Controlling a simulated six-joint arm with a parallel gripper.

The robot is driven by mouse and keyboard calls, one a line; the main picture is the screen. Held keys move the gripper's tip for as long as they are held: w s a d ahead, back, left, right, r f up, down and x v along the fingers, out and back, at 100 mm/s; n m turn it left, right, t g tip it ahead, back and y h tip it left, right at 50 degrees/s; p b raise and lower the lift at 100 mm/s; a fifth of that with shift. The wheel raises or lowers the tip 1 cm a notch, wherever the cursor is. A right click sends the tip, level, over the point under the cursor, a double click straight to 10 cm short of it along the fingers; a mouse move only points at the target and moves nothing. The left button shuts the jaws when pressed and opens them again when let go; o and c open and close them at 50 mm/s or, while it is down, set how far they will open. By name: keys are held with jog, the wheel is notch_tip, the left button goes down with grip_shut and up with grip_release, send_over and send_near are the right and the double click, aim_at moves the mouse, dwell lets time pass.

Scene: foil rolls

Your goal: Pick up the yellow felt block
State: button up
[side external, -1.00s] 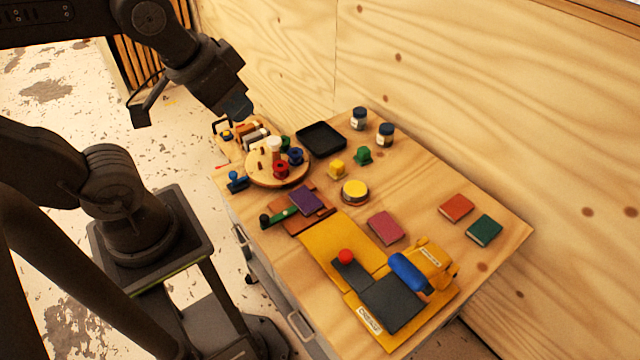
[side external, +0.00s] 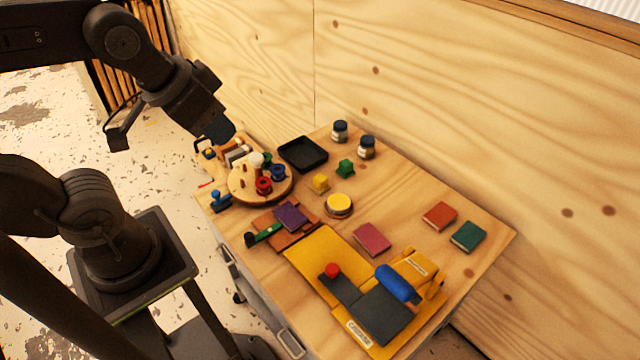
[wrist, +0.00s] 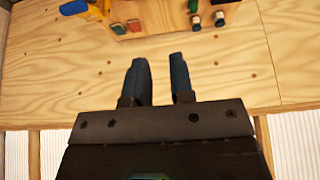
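A small yellow block (side external: 320,183) with a raised top sits on the wooden table, between the round wooden board and a similar green block (side external: 345,169). I take it for the yellow felt block, though its material is too small to make out. My gripper (side external: 218,130) is above the far left end of the table, up and left of the block and well apart from it. In the wrist view my gripper's two fingers (wrist: 157,62) stand apart with nothing between them. I cannot identify the yellow block in the wrist view.
A round board (side external: 245,194) with spools stands left of the block, a black tray (side external: 302,154) behind it, and a yellow-topped round tin (side external: 339,204) in front. Two jars (side external: 340,131) stand near the plywood wall. A yellow tool base (side external: 325,250) fills the front.

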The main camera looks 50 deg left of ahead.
jog(key=o, duration=0.8)
jog(key=n+g, duration=0.6)
jog(key=n, duration=1.3)
send_over(320, 177)
notch_tip(320, 177, down, 24)
notch_tip(320, 177, down, 8)
jog(key=shift+w, duration=0.1)
jog(key=shift+f, duration=3.1)
